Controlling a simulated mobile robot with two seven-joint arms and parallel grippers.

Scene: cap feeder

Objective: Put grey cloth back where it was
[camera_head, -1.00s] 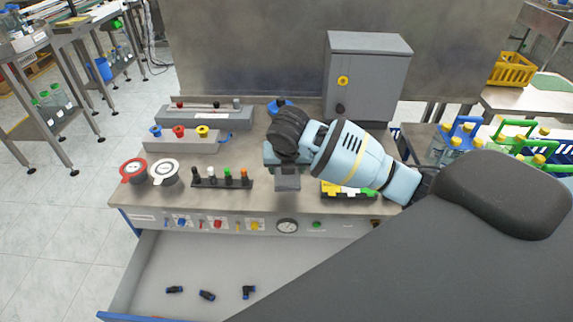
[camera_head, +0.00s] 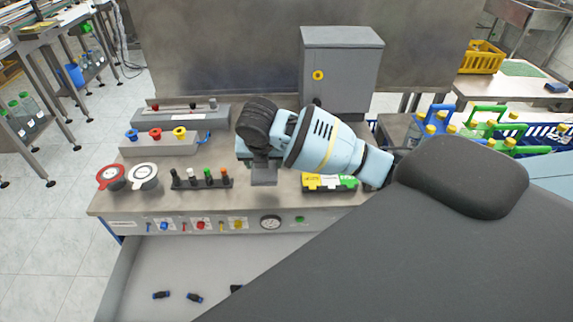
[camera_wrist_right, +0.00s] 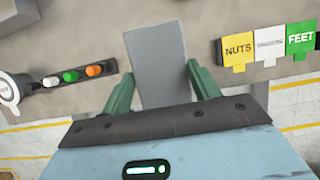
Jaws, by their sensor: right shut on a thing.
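The grey cloth (camera_head: 264,173) shows as a small flat grey rectangle below my right gripper (camera_head: 262,158), over the middle of the workbench top. In the right wrist view the cloth (camera_wrist_right: 158,60) lies between the two green fingers of my right gripper (camera_wrist_right: 160,78), which is shut on it. The cloth reaches out beyond the fingertips. Whether its far end touches the bench cannot be told. My right forearm and wrist hide part of the bench behind. My left gripper is not in view.
A rack with coloured caps (camera_head: 202,183) stands left of the cloth, and labelled bins (camera_head: 325,183) stand right. A grey cabinet (camera_head: 340,70) stands behind. Below the bench front an open drawer (camera_head: 200,265) holds several small black fittings. Bare bench top lies around the cloth.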

